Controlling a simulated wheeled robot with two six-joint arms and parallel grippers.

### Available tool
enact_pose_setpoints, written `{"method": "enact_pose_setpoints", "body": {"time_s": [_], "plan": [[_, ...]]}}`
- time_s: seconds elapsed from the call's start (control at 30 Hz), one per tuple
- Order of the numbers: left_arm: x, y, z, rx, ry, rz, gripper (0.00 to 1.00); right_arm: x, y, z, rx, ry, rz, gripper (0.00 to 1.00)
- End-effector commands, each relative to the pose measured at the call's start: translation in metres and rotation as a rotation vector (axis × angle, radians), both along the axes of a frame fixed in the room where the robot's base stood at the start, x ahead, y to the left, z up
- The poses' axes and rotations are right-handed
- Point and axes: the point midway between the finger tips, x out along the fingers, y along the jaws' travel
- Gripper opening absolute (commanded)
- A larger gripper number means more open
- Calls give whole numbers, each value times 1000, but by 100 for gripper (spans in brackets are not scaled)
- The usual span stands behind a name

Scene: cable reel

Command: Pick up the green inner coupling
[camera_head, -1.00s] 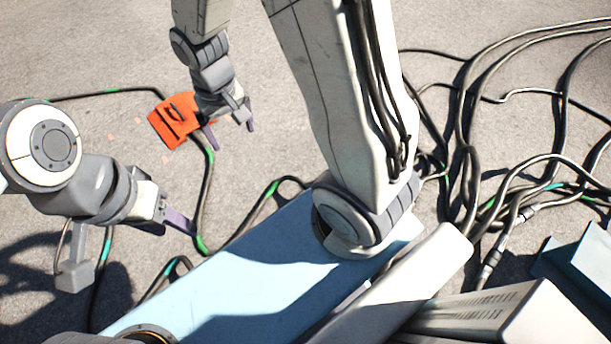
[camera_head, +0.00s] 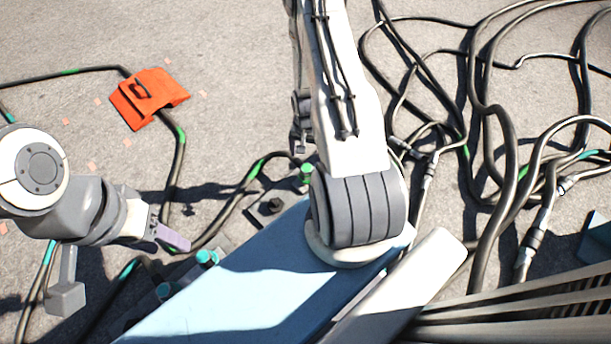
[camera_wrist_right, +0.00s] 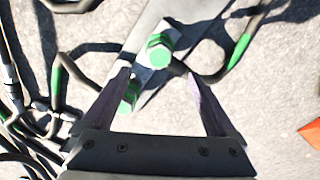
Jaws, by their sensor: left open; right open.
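In the right wrist view, two green couplings sit on a grey metal bar: one (camera_wrist_right: 158,48) just beyond the fingertips, and another (camera_wrist_right: 127,97) beside the left finger. I cannot tell for sure which is the inner one. My right gripper (camera_wrist_right: 158,76) is open, with nothing held between its fingers. In the head view, one green coupling (camera_head: 307,172) shows just left of my right arm's joint. The right gripper is largely hidden behind its own arm there. My left gripper (camera_head: 173,238) is open and empty, away from the green couplings.
Teal couplings (camera_head: 206,257) stand by the blue panel's left edge. An orange block (camera_head: 148,98) lies on the ground at upper left. Black cables (camera_head: 480,110) tangle at right, and one cable (camera_head: 178,160) loops at left. Bare ground is open at the top middle.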

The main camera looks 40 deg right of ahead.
Motion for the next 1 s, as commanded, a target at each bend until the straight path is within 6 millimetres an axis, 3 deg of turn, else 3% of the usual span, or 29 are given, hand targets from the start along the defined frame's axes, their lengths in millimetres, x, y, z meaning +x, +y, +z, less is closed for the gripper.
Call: {"method": "enact_pose_setpoints", "body": {"time_s": [0.4,0.67,1.0], "plan": [[0,0,-49,0,0,0,50,-1,1,-50,1,1,0,92],[0,0,-59,0,0,0,50,-1,1,-57,1,1,0,92],[0,0,-106,0,0,0,50,-5,5,-91,1,1,1,92]]}}
